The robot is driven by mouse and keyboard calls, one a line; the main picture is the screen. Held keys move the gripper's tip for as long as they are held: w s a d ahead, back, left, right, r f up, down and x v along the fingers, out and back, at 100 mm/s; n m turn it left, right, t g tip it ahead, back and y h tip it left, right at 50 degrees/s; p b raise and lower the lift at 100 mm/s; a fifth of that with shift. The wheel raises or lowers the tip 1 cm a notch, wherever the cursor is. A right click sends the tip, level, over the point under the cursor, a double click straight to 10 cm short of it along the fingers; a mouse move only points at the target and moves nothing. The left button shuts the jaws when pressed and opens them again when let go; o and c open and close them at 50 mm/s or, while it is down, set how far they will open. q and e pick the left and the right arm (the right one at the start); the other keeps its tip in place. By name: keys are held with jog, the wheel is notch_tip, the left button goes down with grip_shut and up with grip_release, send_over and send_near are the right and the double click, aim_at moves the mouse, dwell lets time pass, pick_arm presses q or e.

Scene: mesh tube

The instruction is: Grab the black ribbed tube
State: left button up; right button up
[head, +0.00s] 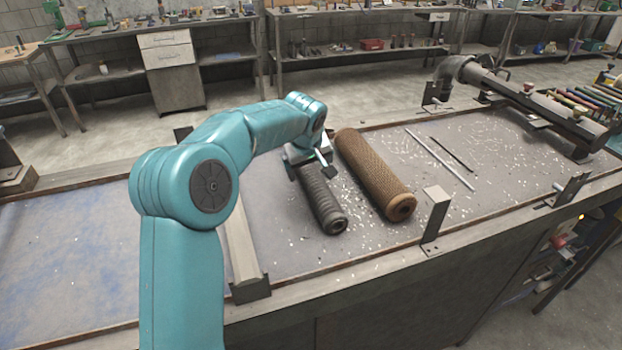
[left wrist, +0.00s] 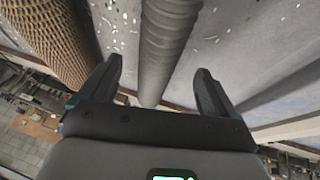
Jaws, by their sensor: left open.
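The black ribbed tube (head: 322,200) lies on the bench in the head view, its near end pointing toward me. My left gripper (head: 312,166) is over its far part and hides some of it. In the left wrist view the ribbed tube (left wrist: 166,45) runs between the two spread fingers of my left gripper (left wrist: 160,90), with a gap on each side. The gripper is open and holds nothing. I cannot tell how far above the tube the fingers are. My right gripper does not show.
A brown mesh roll (head: 375,175) lies close to the right of the tube; it also shows in the left wrist view (left wrist: 50,38). Thin rods (head: 440,160) lie further right. A metal bar (head: 240,235) crosses the bench on the left. An upright bracket (head: 436,215) stands at the front edge.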

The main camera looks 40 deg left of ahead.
aim_at(310, 171)
pick_arm(q)
jog(key=x, duration=0.4)
jog(key=shift+w+a+f+p, duration=0.2)
jog(key=shift+w+f+p, duration=0.05)
jog(key=shift+p, duration=0.1)
jog(key=shift+f, duration=0.15)
jog(key=c, duration=1.2)
jog(key=shift+c, duration=0.5)
